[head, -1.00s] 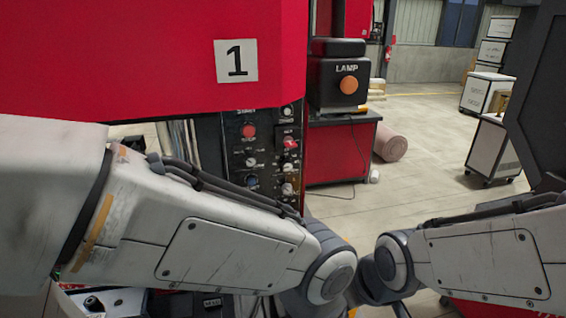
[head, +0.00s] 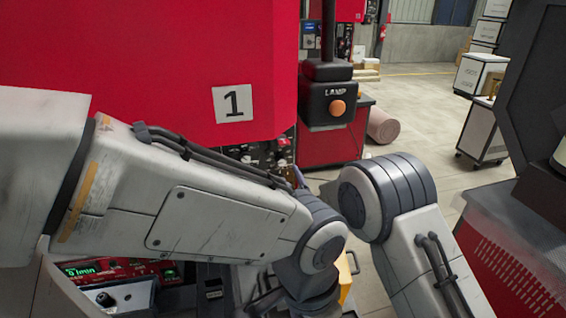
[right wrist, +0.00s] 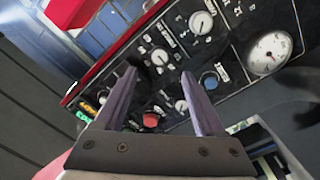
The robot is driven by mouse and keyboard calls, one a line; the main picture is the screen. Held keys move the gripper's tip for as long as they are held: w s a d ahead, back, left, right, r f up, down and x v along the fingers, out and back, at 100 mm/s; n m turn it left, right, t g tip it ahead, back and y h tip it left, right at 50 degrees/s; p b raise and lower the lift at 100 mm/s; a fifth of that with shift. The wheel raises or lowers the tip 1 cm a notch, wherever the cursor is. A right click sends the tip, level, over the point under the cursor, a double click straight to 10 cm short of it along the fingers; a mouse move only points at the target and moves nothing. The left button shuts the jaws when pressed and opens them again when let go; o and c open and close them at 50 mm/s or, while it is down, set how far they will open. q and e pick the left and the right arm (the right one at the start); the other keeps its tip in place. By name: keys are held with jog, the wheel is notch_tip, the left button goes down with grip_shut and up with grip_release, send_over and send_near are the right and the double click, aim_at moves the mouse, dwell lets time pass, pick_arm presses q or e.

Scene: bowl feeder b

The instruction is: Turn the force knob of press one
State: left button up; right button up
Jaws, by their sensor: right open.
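Press one is the large red machine with a "1" plate (head: 232,103) in the head view. Its dark control panel (head: 262,153) is mostly hidden there behind my left arm. In the right wrist view the panel (right wrist: 225,60) carries white-faced knobs (right wrist: 201,23) (right wrist: 160,57), a blue knob (right wrist: 210,80), a red button (right wrist: 150,120) and a round gauge (right wrist: 268,53). The labels are too small to tell which knob is force. My right gripper (right wrist: 158,77) is open, its fingers pointing at the panel with nothing held between them. My left gripper is out of sight.
A black box marked LAMP with an orange button (head: 337,107) stands right of the press. A green-lit display (head: 85,270) is at lower left. A dark machine with a red slotted side (head: 510,265) fills the right edge. Open floor lies between, with a rolled bundle (head: 383,126) beyond.

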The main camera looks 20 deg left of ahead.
aim_at(282, 163)
jog(key=p+x, duration=0.3)
jog(key=x, duration=0.4)
jog(key=shift+w+a, duration=0.15)
jog(key=shift+w, duration=0.2)
grip_shut()
